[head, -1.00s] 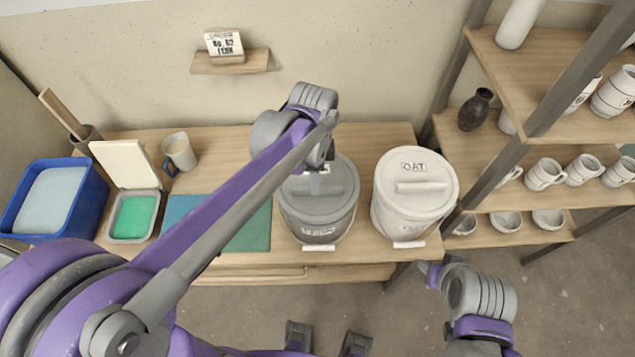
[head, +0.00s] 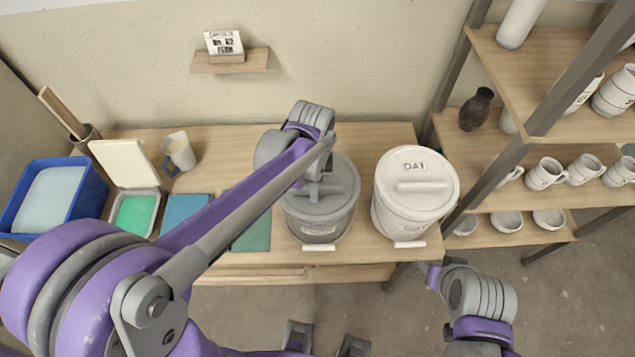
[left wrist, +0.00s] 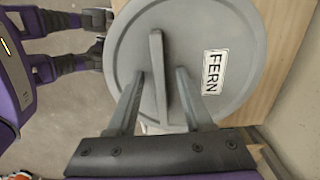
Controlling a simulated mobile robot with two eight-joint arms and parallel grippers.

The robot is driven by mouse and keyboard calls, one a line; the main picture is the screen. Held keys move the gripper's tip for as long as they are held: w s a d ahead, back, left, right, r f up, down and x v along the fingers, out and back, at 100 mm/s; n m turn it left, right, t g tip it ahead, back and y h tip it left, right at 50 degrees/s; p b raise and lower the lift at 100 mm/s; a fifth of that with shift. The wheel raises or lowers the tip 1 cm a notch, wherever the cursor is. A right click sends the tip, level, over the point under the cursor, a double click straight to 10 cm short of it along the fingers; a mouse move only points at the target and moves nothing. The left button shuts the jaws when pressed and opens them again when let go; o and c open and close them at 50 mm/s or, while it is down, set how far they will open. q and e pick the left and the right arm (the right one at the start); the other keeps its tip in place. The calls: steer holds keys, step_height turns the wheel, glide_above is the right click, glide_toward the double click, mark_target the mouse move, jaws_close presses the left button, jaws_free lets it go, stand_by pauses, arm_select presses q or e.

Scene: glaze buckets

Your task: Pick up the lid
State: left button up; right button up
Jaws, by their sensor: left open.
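The grey lid (head: 340,184) sits on a grey bucket (head: 318,228) on the table. In the left wrist view the lid (left wrist: 235,35) fills the middle, with a raised bar handle (left wrist: 157,60) and a label reading FERN. My left gripper (left wrist: 161,73) is open, pointing down over the lid, with one finger on each side of the handle. A gap shows between the fingers and the handle. In the head view my left gripper (head: 313,190) is partly hidden by its own arm.
A teal board (head: 252,232), blue tub (head: 55,200), green-filled tray (head: 137,213) and mug (head: 178,152) lie to the left. A shelf (head: 540,225) with cups and bowls stands at the right.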

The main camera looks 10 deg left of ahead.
arm_select(q)
steer(key=shift+c, duration=0.2)
jaws_close()
stand_by(0.3)
